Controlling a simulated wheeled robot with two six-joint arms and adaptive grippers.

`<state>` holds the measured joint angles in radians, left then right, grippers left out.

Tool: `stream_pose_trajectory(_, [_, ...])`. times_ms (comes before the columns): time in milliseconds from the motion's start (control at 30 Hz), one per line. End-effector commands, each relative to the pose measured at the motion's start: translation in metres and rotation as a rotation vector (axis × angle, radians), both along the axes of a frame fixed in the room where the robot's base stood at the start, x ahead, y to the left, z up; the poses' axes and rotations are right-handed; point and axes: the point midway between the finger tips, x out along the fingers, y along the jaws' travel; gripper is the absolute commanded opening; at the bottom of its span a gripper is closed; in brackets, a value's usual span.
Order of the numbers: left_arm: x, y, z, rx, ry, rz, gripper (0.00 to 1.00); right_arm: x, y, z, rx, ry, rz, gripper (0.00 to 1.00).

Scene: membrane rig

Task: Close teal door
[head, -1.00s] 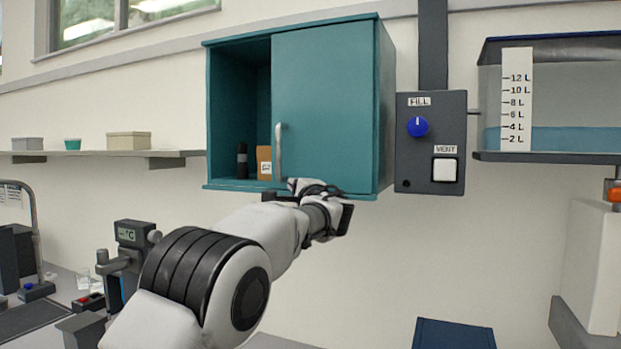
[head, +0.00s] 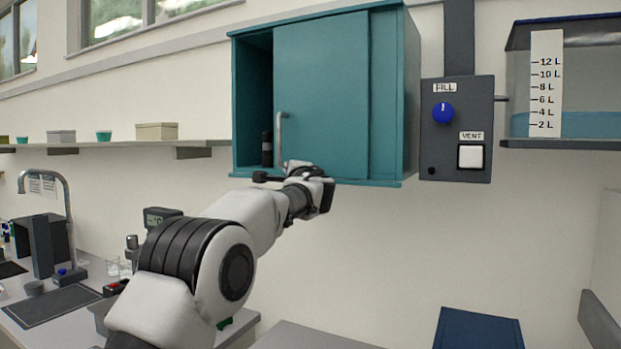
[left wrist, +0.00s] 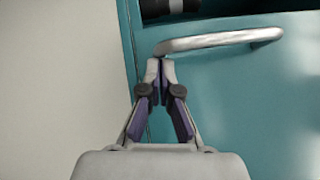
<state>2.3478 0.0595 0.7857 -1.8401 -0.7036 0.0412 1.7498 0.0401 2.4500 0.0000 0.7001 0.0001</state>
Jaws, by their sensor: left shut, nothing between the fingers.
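The teal sliding door (head: 322,100) covers most of the teal wall cabinet (head: 412,95); a narrow dark opening shows at the cabinet's left. The door's vertical silver handle (head: 280,138) is near its left edge. My left gripper (head: 268,178) is at the handle's lower end, in front of the cabinet's bottom edge. In the left wrist view the left gripper (left wrist: 162,72) is shut and empty. Its fingertips are right beside one end of the handle (left wrist: 222,41), on the side away from the opening; whether they touch cannot be told. My right gripper is not in view.
A dark bottle (head: 267,148) stands inside the opening. A grey control box (head: 456,130) with a blue knob and a white button is right of the cabinet. A shelf (head: 120,145) with small boxes runs left of it. A tap (head: 62,215) stands on the counter below.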

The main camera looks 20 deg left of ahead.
Motion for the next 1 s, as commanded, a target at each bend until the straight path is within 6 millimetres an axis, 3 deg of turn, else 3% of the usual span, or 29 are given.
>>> stream_pose_trajectory(100, [0.0, 0.039, -0.002, -0.004, -0.002, 0.006, 0.0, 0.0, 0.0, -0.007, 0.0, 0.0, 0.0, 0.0])
stream_pose_trajectory(300, [0.003, 0.098, 0.002, -0.003, 0.001, 0.005, 0.0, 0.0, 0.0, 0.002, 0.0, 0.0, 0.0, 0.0])
stream_pose_trajectory(500, [0.004, 0.14, 0.003, -0.001, 0.001, 0.003, 0.0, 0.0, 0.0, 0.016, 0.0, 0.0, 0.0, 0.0])
stream_pose_trajectory(700, [0.005, 0.16, 0.002, -0.001, 0.0, 0.001, 0.0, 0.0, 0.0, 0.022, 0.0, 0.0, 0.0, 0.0])
stream_pose_trajectory(1000, [0.005, 0.165, 0.001, -0.001, 0.0, 0.003, 0.0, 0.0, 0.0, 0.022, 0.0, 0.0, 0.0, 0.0])
